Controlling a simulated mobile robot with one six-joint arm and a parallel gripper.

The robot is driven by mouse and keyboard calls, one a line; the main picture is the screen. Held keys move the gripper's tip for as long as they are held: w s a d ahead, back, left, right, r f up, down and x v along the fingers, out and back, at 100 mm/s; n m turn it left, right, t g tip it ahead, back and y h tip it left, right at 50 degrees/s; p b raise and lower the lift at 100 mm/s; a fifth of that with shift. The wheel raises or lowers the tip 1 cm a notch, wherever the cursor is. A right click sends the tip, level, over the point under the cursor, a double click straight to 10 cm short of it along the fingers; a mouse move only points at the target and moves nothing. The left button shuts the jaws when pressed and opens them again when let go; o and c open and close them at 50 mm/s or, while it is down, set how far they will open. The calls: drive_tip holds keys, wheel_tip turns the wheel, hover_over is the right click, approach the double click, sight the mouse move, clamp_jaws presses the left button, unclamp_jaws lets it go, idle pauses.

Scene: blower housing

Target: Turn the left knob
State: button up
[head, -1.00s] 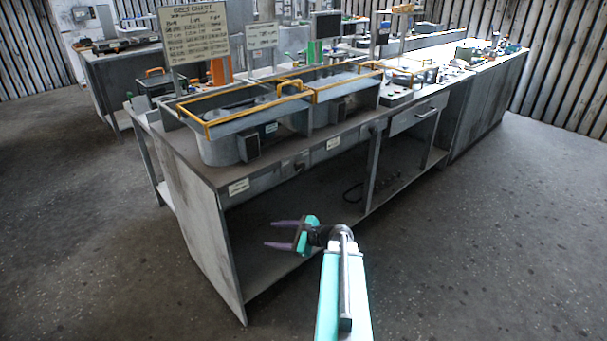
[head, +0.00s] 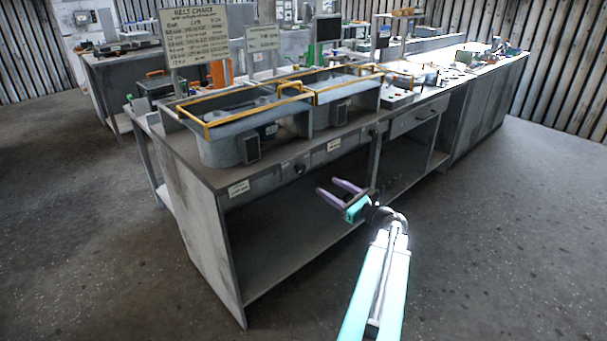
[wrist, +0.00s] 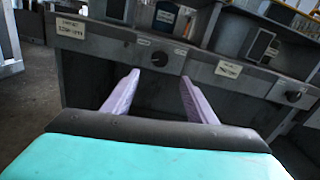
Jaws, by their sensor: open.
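The left knob (head: 300,169) is a small dark round knob on the grey front panel under the bench top. In the wrist view the left knob (wrist: 160,58) shows just beyond and above the fingertips, between their lines. A second, right knob (wrist: 293,96) sits farther right on the panel; in the head view the right knob (head: 373,133) is small and dim. My gripper (head: 326,185) is open and empty, its purple fingers pointing toward the bench. In the wrist view my gripper (wrist: 159,76) has nothing between its fingers and is apart from the left knob.
White labels lie on the panel, one between the knobs (wrist: 228,69). Grey blower housings with yellow rails (head: 225,140) stand on the bench top. The open shelf space (head: 290,235) is below the panel. The floor in front of the bench is clear.

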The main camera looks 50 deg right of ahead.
sight(302, 171)
drive_tip(key=shift+w, duration=0.1)
drive_tip(key=w, duration=0.4)
drive_tip(key=w+p, duration=0.1)
drive_tip(key=w, duration=0.4)
drive_tip(key=w+d, duration=0.1)
drive_tip(key=w, duration=0.3)
drive_tip(key=shift+w, duration=0.3)
drive_tip(key=c, duration=1.1)
drive_tip(key=shift+o, duration=0.2)
drive_tip(key=shift+a+f, duration=0.1)
drive_tip(key=shift+a, duration=0.1)
